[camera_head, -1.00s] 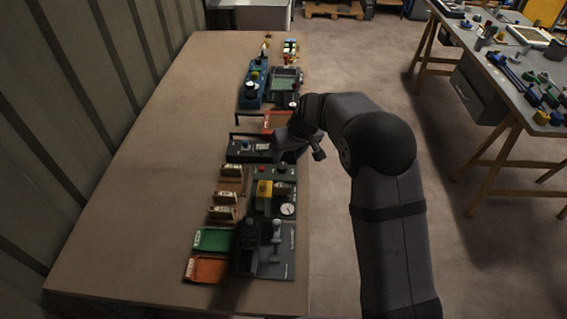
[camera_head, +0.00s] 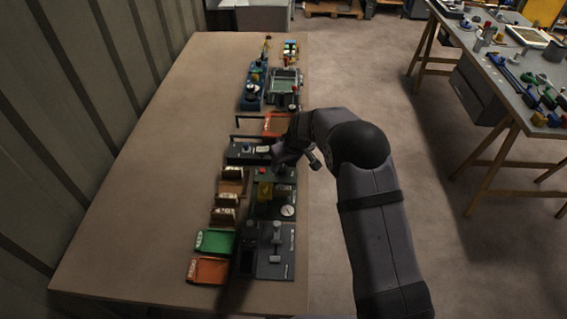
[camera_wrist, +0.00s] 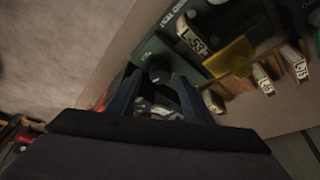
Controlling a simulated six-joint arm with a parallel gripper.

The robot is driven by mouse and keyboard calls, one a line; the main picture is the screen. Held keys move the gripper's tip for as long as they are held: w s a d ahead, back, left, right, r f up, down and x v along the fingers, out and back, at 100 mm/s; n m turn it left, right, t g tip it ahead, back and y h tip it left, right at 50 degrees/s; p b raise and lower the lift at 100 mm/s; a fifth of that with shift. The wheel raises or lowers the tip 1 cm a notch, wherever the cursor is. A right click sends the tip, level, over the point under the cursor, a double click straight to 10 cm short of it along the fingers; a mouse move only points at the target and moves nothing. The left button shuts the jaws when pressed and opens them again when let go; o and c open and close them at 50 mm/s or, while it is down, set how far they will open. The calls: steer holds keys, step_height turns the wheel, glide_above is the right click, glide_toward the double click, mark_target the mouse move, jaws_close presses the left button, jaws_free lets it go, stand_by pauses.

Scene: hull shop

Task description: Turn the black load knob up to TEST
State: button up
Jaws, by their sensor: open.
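The black load knob (camera_wrist: 158,69) shows in the wrist view on a dark green panel (camera_wrist: 147,48), just ahead of and between my fingertips. My gripper (camera_wrist: 159,80) is open, with one finger on either side of the knob's line; I cannot tell whether either finger touches it. The knob's pointer and the TEST mark are not readable. In the head view my gripper (camera_head: 283,160) is over the far part of the green panel (camera_head: 259,209) and hides the knob there.
The table's left side (camera_head: 140,200) is clear.

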steer(key=shift+x, duration=0.8)
steer(key=shift+c, duration=0.4)
steer(key=c, duration=1)
